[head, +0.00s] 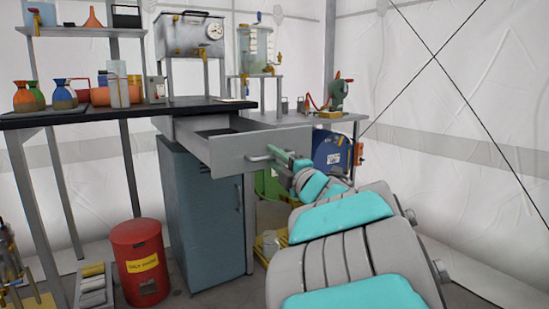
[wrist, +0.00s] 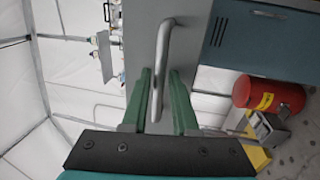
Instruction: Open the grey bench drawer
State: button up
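The grey bench drawer (head: 230,149) stands pulled out from under the black bench top (head: 120,111), and part of its inside shows. Its bar handle (head: 258,157) is on the front face. My gripper (head: 285,158) is at the handle's right end in the head view. In the wrist view, the green fingers of my gripper (wrist: 160,76) stand one on each side of the handle (wrist: 163,50), with a gap beside the bar. The gripper looks open; contact with the bar is not clear. The drawer front (wrist: 140,40) is close ahead of the fingers.
A blue-grey cabinet (head: 203,215) stands below the drawer, with a red bin (head: 140,262) to its left. Bottles (head: 62,97) and a steel tank (head: 190,38) stand on and above the bench. A side table (head: 310,118) and blue drum (head: 330,150) are behind my arm.

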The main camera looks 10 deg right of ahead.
jog(key=v, duration=0.7)
jog(key=shift+s+p, duration=0.4)
jog(key=shift+p, duration=0.05)
jog(key=shift+d, duration=0.2)
